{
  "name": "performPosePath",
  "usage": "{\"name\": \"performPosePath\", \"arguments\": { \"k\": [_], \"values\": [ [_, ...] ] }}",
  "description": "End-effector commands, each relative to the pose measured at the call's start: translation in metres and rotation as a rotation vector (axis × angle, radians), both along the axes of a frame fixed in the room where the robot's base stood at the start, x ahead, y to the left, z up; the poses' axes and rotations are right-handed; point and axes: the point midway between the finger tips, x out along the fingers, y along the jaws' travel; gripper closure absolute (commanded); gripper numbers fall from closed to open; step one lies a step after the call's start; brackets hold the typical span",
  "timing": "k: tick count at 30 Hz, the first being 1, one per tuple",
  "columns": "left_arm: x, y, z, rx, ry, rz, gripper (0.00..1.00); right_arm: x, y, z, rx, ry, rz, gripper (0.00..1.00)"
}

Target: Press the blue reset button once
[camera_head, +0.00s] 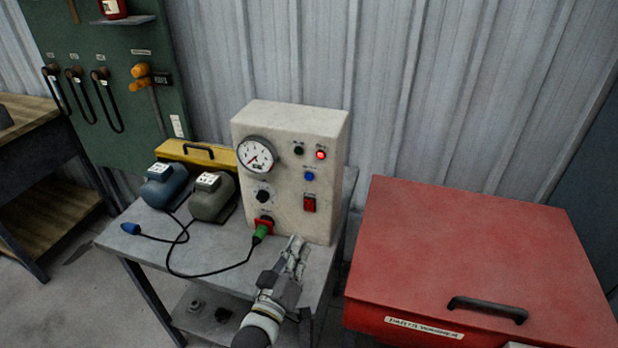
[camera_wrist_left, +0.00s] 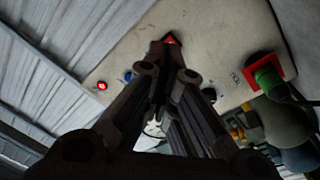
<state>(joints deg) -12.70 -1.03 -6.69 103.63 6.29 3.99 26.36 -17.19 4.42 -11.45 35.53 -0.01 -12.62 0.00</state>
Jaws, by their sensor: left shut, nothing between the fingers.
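My left gripper (camera_head: 296,243) is shut and empty, in front of the lower part of the box and below the button. In the left wrist view its fingertips (camera_wrist_left: 160,50) overlap the red switch (camera_wrist_left: 172,39). Whether they touch the panel cannot be told. My right gripper is not in view.
The box stands on a grey table (camera_head: 145,247). A green plug (camera_head: 261,233) with a black cable (camera_head: 215,272) sits in the red socket. Two tools, blue (camera_head: 163,187) and grey-green (camera_head: 212,197), stand left. A red chest (camera_head: 465,250) stands right.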

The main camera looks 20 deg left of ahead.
Motion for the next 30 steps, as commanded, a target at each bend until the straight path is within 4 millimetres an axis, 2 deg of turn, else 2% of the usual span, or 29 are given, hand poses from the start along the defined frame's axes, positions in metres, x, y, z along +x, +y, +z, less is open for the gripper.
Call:
{"name": "performPosePath", "arguments": {
  "k": [7, 15, 21, 30],
  "values": [
    [0.011, 0.007, 0.051, -0.178, -0.291, 0.038, 1.00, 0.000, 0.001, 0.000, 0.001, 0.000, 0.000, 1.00],
    [0.001, 0.018, 0.092, -0.337, -0.569, 0.055, 1.00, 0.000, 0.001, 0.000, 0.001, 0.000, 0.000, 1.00],
    [-0.007, 0.022, 0.104, -0.391, -0.674, 0.057, 1.00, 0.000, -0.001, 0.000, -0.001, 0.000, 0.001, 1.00],
    [-0.009, 0.023, 0.107, -0.400, -0.693, 0.057, 1.00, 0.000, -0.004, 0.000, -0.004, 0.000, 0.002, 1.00]
  ]
}}
